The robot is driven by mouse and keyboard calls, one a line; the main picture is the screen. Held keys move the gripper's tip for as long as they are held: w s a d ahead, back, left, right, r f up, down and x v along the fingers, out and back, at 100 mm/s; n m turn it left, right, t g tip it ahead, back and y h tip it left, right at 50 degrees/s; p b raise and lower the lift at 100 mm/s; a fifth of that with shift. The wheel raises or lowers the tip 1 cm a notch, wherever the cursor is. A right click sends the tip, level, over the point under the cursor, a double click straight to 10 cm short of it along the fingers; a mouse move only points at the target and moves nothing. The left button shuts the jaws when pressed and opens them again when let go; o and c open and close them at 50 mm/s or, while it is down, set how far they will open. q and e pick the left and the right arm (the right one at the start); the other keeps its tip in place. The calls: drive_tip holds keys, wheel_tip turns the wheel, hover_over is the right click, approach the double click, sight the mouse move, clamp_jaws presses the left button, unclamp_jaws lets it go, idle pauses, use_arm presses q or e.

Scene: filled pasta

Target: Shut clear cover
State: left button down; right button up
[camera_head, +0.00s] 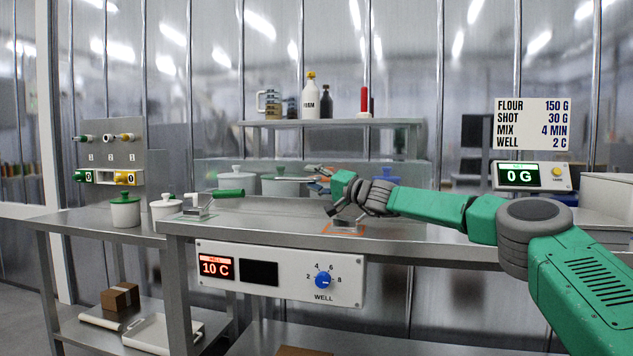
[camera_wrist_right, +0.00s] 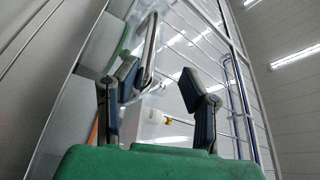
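A clear cover (camera_head: 255,168) appears to stand raised along the back of the steel counter, with lidded pots showing through it. Its hinge and handle are hard to make out. My right gripper (camera_head: 319,178) is at the right half of the cover, above the counter, pointing left. In the right wrist view my right gripper (camera_wrist_right: 158,95) has its two fingers spread apart. My left gripper is not in view.
The steel counter (camera_head: 270,215) carries a green-handled tool (camera_head: 230,193) at left and an orange-edged piece (camera_head: 345,229) below my right wrist. A control panel (camera_head: 280,273) reads 10 C. A shelf (camera_head: 335,124) with bottles is behind. White pots (camera_head: 164,207) stand left.

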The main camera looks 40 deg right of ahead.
sight(367, 212)
drive_tip(key=shift+s+d+r, duration=0.1)
drive_tip(key=shift+s+d, duration=0.15)
drive_tip(key=shift+s, duration=0.35)
drive_tip(key=shift+s+d+f+b, duration=0.45)
drive_tip(key=shift+s+d+b, duration=0.2)
drive_tip(key=shift+s, duration=0.4)
drive_tip(key=shift+s+d+f+b, duration=0.5)
drive_tip(key=shift+s+d+b, duration=0.15)
drive_tip(key=shift+s, duration=0.4)
drive_tip(key=shift+s+d+f+b, duration=0.45)
drive_tip(key=shift+s+d+b, duration=0.2)
drive_tip(key=shift+s, duration=0.4)
drive_tip(key=shift+s+d+f+b, duration=0.1)
drive_tip(key=shift+s+d+f, duration=0.3)
drive_tip(key=shift+s, duration=0.3)
drive_tip(key=shift+s+d+f+b, duration=0.15)
drive_tip(key=shift+s+d+f, duration=0.25)
drive_tip(key=shift+s, duration=0.25)
drive_tip(key=shift+s+d+f+b, duration=0.1)
drive_tip(key=shift+s+d+f, duration=0.3)
drive_tip(key=shift+s, duration=0.3)
drive_tip(key=shift+s+d+f, duration=0.2)
drive_tip(key=shift+s+d, duration=0.35)
drive_tip(key=shift+s, duration=0.15)
drive_tip(key=shift+s+d+f, duration=0.2)
drive_tip(key=shift+d, duration=0.05)
drive_tip(key=shift+s+d+f, duration=0.15)
drive_tip(key=shift+d+f, duration=0.05)
drive_tip(key=shift+d, duration=0.15)
